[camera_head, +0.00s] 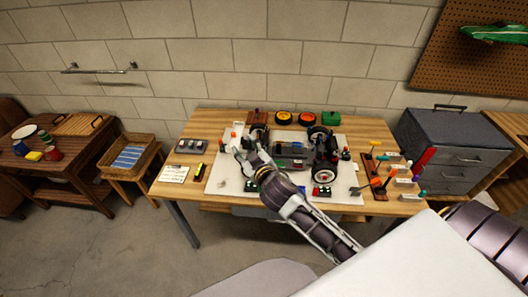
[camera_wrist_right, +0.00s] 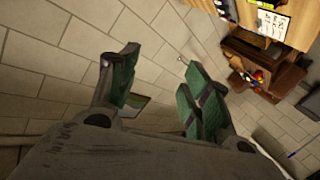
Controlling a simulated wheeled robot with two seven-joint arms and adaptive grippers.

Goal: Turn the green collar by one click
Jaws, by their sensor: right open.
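The RC car chassis (camera_head: 291,163) lies on a pale mat (camera_head: 222,178) on the wooden workbench, with black wheels at its corners. I cannot make out a green collar for sure; a small green part (camera_head: 251,186) shows at the mat's front, left of my forearm. My right arm reaches over the mat from the lower right. My right gripper (camera_head: 238,146) is above the car's left side. In the wrist view the right gripper (camera_wrist_right: 160,72) is open, with green finger pads and nothing between them. My left gripper is not in view.
Screwdriver-like tools in holders (camera_head: 378,185) stand at the bench's right. A paper card (camera_head: 174,173) lies left.

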